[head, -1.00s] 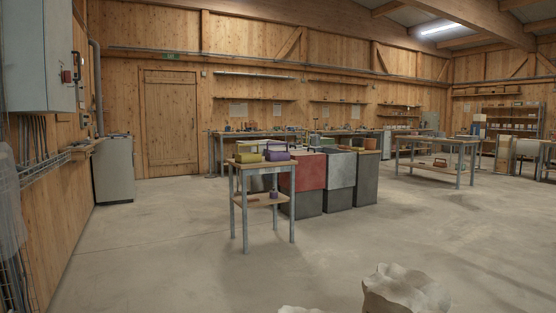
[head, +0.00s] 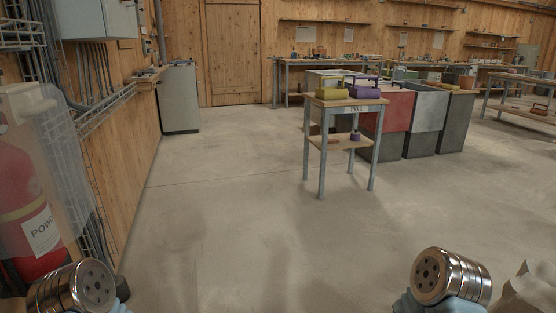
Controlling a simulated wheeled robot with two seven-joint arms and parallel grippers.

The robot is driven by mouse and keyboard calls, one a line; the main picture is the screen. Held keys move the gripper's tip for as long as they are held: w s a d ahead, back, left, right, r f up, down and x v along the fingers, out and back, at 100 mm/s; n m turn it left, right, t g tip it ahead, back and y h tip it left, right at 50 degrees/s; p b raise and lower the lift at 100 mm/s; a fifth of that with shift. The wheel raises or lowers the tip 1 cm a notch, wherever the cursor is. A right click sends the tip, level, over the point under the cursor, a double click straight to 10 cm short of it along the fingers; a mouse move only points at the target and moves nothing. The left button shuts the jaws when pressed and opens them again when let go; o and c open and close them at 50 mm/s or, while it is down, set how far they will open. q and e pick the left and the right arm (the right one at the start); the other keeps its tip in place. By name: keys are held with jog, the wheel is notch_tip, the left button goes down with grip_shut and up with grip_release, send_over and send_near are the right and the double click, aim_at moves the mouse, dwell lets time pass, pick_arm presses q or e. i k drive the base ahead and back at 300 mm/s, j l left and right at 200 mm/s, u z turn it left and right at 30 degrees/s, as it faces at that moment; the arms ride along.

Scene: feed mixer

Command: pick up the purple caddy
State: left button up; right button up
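The purple caddy (head: 364,91) stands upright on the top of a small tall-legged table (head: 346,103), right of the picture's middle in the head view. Its handle rises above its box. An olive-yellow caddy (head: 332,93) stands close to its left. The table is well ahead of me across open floor. Metal parts of my two arms show at the bottom left and bottom right edges, far from the caddy. Neither of my grippers' fingers can be seen.
Red and grey bins (head: 388,118) stand right behind the small table. A wall with wire racks and a red extinguisher (head: 25,200) is close on my left. The floor (head: 230,190) ahead is clear.

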aim_at(358, 92)
jog(key=i+j, duration=0.15)
jog(key=i, duration=0.3)
jog(key=i+j+z, duration=0.1)
jog(key=i, duration=0.35)
jog(key=i+j, duration=0.3)
jog(key=i, duration=0.2)
jog(key=i+j+z, duration=0.1)
jog(key=i, duration=0.35)
jog(key=i+j, duration=0.1)
jog(key=i, duration=0.4)
jog(key=i+j+z, duration=0.15)
jog(key=i, duration=0.3)
jog(key=i+l, duration=0.25)
jog(key=l, duration=0.15)
jog(key=i+l, duration=0.45)
jog(key=l, duration=0.3)
